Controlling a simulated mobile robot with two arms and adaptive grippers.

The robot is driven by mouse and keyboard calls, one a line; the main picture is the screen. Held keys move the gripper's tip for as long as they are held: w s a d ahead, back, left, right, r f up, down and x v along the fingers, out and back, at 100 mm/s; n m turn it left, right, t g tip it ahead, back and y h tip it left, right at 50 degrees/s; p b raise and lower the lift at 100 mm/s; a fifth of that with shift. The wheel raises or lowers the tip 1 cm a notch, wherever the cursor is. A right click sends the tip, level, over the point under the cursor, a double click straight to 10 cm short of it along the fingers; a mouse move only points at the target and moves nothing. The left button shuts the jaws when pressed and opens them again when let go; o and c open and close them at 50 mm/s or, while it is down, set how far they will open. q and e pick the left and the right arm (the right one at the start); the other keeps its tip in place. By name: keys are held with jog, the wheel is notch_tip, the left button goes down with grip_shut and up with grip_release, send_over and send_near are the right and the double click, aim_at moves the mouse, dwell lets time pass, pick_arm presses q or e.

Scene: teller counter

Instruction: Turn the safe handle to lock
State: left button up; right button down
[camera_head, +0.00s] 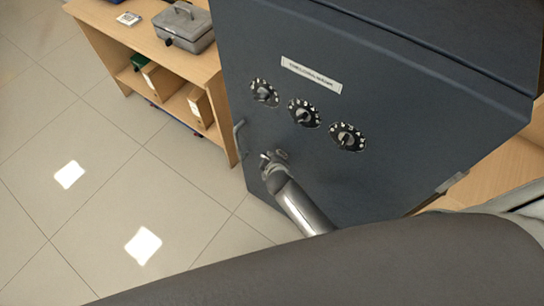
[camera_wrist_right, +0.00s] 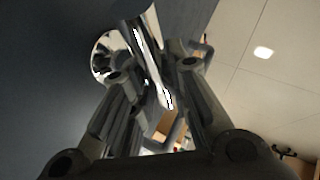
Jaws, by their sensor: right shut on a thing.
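The dark blue-grey safe (camera_head: 390,190) stands on the right in the head view, with its door front facing me. In the right wrist view my right gripper (camera_wrist_right: 153,75) is shut on the chrome safe handle (camera_wrist_right: 142,45). The handle runs slantwise between the two fingers, and its round chrome base (camera_wrist_right: 103,50) sits against the dark door. My left gripper is not in view.
Three black dials (camera_head: 304,114) and a white label (camera_head: 311,75) are on the door. A grey bar handle (camera_head: 239,136) sits at its left edge. A wooden shelf (camera_head: 130,45) with a grey cash box (camera_head: 184,30) stands behind. Tiled floor (camera_head: 95,190) is clear at left.

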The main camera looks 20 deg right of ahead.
jog(key=shift+f+g, duration=0.1)
jog(key=shift+g, duration=0.2)
dwell(0.4)
jog(key=c, duration=1.7)
grip_release()
jog(key=shift+o, duration=0.2)
jog(key=v, duration=1.2)
jog(key=shift+a, duration=0.2)
jog(key=shift+f, duration=0.1)
